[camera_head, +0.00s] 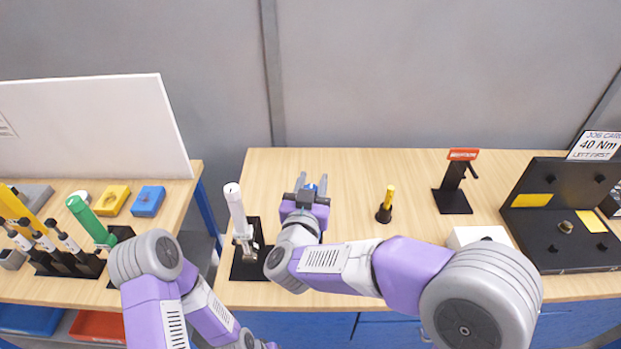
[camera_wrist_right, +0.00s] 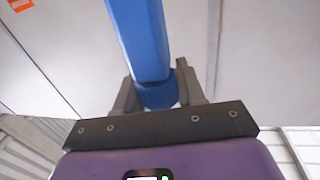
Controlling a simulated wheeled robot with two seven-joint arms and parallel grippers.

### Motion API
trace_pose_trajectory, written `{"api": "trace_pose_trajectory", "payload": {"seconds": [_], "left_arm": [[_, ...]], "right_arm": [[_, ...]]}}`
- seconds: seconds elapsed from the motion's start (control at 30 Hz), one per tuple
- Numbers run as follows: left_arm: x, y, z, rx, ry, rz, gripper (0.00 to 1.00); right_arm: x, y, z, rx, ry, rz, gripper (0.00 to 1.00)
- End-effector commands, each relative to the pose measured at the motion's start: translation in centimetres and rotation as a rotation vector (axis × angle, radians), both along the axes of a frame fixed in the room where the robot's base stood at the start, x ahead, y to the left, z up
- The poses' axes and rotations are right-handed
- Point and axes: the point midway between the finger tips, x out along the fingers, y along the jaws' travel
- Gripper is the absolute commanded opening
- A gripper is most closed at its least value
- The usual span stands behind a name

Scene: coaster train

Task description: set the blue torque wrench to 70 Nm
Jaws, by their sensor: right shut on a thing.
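The blue torque wrench (camera_wrist_right: 143,40) is in my right gripper. In the right wrist view its long blue handle runs up out of the picture from between the two fingers. In the head view only a small bit of blue (camera_head: 310,187) shows between the fingers. My right gripper (camera_head: 312,181) is shut on it above the middle table, right of a white upright tool. The wrench's scale and setting cannot be read. My left gripper is out of view; only links of my left arm show at the lower left.
The white upright tool (camera_head: 236,206) stands on a black base (camera_head: 246,268). A yellow-and-black tool (camera_head: 386,203), a red-topped black stand (camera_head: 453,190) and a black fixture (camera_head: 566,214) are to the right. The left table holds racked tools (camera_head: 50,246).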

Motion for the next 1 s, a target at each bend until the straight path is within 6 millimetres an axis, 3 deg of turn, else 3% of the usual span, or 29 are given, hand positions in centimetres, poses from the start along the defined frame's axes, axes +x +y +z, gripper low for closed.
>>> {"api": "trace_pose_trajectory", "payload": {"seconds": [0.4, 0.97, 1.0], "left_arm": [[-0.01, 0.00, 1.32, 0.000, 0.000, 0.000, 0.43], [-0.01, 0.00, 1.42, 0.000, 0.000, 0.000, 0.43], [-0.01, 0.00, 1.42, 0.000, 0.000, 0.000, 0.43]], "right_arm": [[-0.06, -0.31, 0.26, 0.001, -0.006, -0.191, 0.08], [-0.06, -0.39, 0.30, 0.004, -0.008, -0.216, 0.08], [-0.06, -0.39, 0.31, 0.004, -0.009, -0.216, 0.45]]}}
